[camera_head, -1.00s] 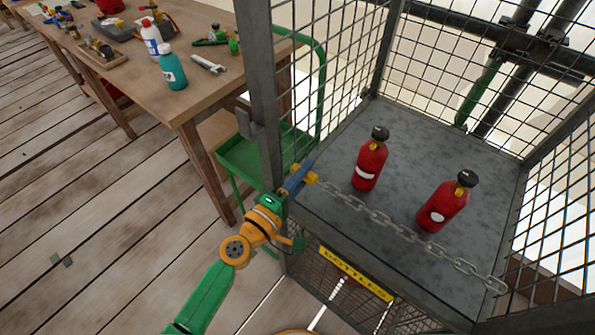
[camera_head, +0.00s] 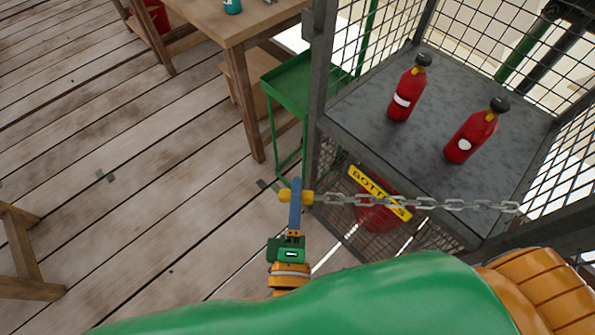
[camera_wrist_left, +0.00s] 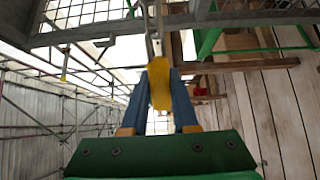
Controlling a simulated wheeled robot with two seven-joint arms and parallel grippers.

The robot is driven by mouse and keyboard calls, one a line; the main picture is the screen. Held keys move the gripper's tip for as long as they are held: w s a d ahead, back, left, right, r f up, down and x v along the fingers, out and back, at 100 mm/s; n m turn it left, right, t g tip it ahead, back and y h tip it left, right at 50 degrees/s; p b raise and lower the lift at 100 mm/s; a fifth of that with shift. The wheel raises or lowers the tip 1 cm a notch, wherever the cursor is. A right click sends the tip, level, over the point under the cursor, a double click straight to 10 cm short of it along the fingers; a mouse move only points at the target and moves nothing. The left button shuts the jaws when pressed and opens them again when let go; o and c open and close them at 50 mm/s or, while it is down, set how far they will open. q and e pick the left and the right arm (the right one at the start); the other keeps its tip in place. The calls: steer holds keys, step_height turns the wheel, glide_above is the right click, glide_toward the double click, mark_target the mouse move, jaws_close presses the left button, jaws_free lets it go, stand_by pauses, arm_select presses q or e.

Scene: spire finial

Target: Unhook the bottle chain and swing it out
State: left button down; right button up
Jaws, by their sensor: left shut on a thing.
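My left gripper (camera_head: 296,200) has its blue fingers shut on the yellow grip (camera_head: 283,196) at the chain's free end, just in front of the cage's left post. The yellow grip (camera_wrist_left: 159,85) also sits between the blue fingers in the left wrist view. The grey chain (camera_head: 425,203) runs from the grip to the cage's right side, nearly straight, crossing in front of the shelf. A grey bracket (camera_head: 308,24) on the left post has no chain on it. My right gripper is not in view.
Two red bottles (camera_head: 406,92) (camera_head: 472,134) stand on the cage's grey shelf (camera_head: 365,110). A yellow label plate (camera_head: 362,180) is below the shelf edge. A green cart (camera_head: 290,85) and a wooden table (camera_head: 240,28) stand left of the cage.

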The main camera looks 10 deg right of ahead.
arm_select(q)
steer(key=shift+s+a+n+y, duration=0.2)
steer(key=shift+s+y, duration=0.05)
steer(key=shift+s, duration=0.4)
steer(key=shift+s+a+n+y, duration=0.15)
steer(key=shift+s+n+y, duration=0.1)
steer(key=shift+s, duration=0.4)
steer(key=c, duration=0.7)
jaws_free()
